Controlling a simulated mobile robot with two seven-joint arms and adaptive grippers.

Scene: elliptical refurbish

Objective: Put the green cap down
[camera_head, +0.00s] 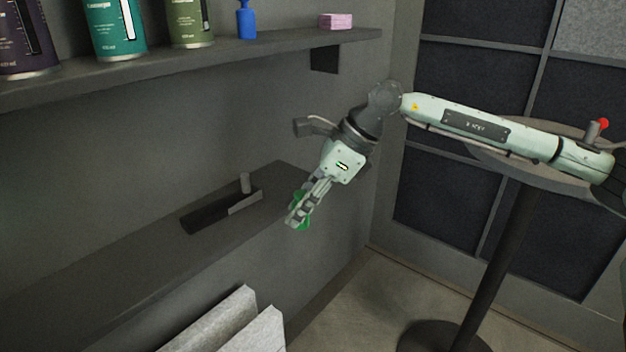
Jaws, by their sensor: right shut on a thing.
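The green cap (304,221) is held between the fingers of my right gripper (298,211), which is shut on it. Only small green parts of the cap show; the fingers hide the rest. The gripper points down and to the left, at the right front edge of the lower grey shelf (110,262). I cannot tell whether the cap touches the shelf. My left gripper is not in view.
The upper shelf (200,61) holds cans, a blue bottle (246,20) and a pink block (335,21). A round table (510,160) stands behind my right arm. The lower shelf's left part is bare.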

